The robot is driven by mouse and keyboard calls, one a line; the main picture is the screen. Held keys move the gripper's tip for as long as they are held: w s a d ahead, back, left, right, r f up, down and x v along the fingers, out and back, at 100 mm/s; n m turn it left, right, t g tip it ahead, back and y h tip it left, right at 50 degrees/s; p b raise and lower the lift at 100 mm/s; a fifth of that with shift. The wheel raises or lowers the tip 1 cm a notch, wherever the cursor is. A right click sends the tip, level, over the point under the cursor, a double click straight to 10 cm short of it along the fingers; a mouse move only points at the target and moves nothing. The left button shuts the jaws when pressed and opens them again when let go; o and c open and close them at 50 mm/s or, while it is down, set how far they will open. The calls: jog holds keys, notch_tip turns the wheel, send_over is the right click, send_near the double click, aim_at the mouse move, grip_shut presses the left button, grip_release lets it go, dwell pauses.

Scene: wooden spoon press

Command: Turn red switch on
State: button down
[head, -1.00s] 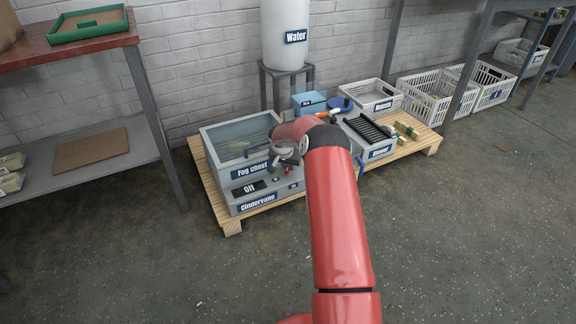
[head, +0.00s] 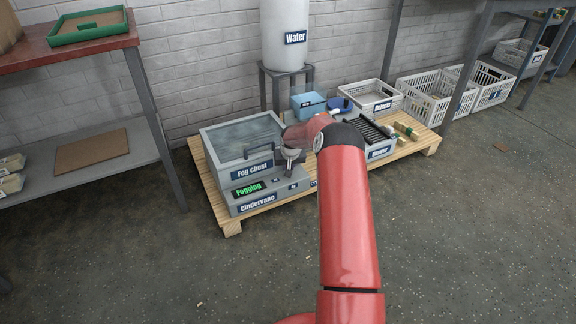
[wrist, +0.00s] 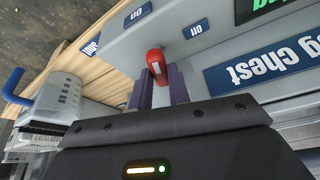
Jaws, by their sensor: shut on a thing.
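The red switch (wrist: 155,62) shows in the wrist view on the grey front panel, between two small blue labels. My gripper (wrist: 159,84) is shut on the switch, with a finger on each side of its lower part. In the head view my gripper (head: 291,158) is at the right end of the fog chest's front and hides the switch. The display (head: 249,188) on the Cindervane base (head: 272,200) reads "Fogging" in green. The fog chest (head: 206,150) above it has a closed glass lid with a cloudy interior.
The chest stands on a wooden pallet (head: 232,226) with a blue box (head: 309,104), a grey unit with dark slats (head: 380,152) and a white crate (head: 371,98). A water tank (head: 286,35) stands behind. The floor in front is clear.

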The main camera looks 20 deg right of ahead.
jog(key=shift+n+y, duration=0.6)
jog(key=shift+n, duration=1.1)
jog(key=shift+d, duration=0.1)
jog(key=c, duration=1.3)
grip_release()
jog(key=shift+p+v, duration=0.65)
jog(key=shift+v, duration=3.25)
jog(key=shift+r, duration=0.1)
